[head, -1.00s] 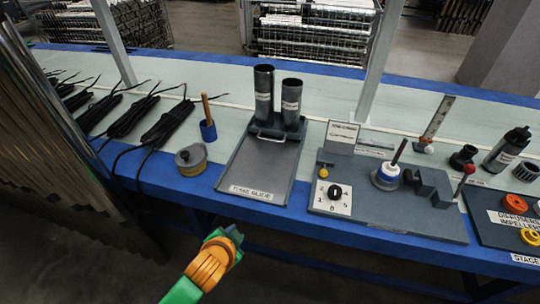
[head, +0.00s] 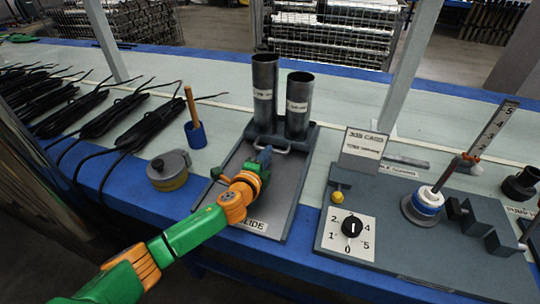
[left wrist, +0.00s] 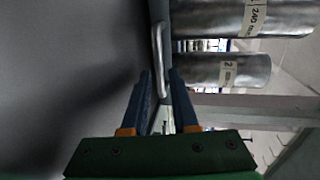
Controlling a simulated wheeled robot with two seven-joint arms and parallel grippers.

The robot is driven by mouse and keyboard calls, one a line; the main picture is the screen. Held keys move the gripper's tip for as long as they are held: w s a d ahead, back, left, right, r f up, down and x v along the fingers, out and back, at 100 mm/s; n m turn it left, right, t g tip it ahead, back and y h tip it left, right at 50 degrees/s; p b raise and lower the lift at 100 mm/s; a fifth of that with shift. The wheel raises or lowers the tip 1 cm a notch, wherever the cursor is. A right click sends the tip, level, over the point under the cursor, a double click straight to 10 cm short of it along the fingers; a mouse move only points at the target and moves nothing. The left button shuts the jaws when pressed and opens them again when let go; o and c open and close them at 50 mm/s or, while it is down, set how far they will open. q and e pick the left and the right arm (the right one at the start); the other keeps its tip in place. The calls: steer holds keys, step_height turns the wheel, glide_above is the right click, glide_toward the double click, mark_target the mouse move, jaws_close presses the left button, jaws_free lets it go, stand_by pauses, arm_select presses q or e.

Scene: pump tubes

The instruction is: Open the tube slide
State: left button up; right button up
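The tube slide is a dark grey tray (head: 292,188) with a raised rim on the workbench, its front label partly hidden by my left arm. Two upright grey metal tubes, a left one (head: 263,90) and a right one (head: 298,105), stand at its far end. A pale bar handle (head: 290,143) is in front of them; it also shows in the left wrist view (left wrist: 158,55). My left gripper (head: 265,154) is over the tray, close to the handle. Its fingers (left wrist: 160,74) are apart, with the handle's near end in line with the gap; contact cannot be told. My right gripper is not in view.
A round grey-and-yellow pot (head: 169,170) and a blue cup with a wooden stick (head: 195,132) stand left of the tray. Black cable bundles (head: 112,124) lie further left. A dial panel (head: 348,235) with a blue-white knob post (head: 427,202) is to the right.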

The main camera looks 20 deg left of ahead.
arm_select(q)
steer(key=shift+b+x, duration=0.3)
steer(key=shift+x, duration=0.95)
jaws_close()
stand_by(0.5)
